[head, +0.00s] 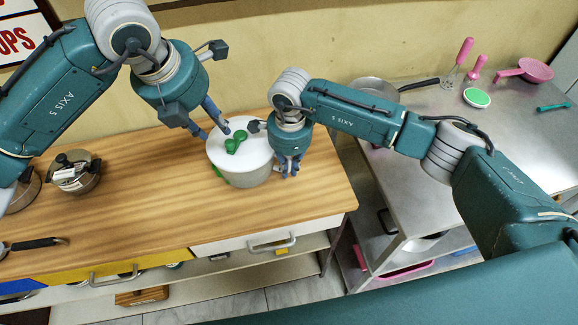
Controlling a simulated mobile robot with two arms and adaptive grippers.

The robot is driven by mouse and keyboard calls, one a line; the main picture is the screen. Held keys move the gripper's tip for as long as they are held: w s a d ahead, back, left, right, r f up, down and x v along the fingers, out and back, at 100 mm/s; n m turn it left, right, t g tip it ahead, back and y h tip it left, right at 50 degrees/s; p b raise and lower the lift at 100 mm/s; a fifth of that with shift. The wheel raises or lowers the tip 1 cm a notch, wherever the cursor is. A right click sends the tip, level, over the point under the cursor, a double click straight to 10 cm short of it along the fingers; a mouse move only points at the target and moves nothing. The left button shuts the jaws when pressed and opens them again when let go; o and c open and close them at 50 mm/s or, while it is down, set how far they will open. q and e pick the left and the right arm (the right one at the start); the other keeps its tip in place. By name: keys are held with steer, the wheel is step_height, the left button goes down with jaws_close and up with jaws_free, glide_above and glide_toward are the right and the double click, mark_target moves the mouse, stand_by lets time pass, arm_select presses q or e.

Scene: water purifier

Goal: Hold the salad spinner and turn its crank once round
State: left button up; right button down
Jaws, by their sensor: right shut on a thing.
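The salad spinner (239,171) stands upright on the wooden counter. It has a white lid and a green crank (236,142) on top. My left gripper (215,131) is above the left rear of the lid, its fingertips apart, close to the crank but with nothing seen between them. My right gripper (272,148) is at the spinner's right side, shut on its rim. The hand hides part of that side, and the exact contact is hard to see.
A pot with a lid (76,172) stands on the counter (130,215) at left, with a dark pan handle (38,243) near the front edge. A metal table (440,120) at right holds pink utensils, a pink colander (527,70) and a green-topped dish (477,97).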

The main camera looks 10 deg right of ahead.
mark_target(229, 141)
arm_select(q)
steer(key=shift+o, duration=0.6)
steer(key=w+d+r+n+g+y, duration=0.2)
steer(key=w+n+g, duration=0.1)
steer(key=n, duration=1.5)
steer(key=shift+n, duration=0.3)
steer(key=f, duration=1.1)
steer(key=shift+w+d+f, duration=0.1)
steer(key=shift+w+f, duration=0.1)
jaws_close()
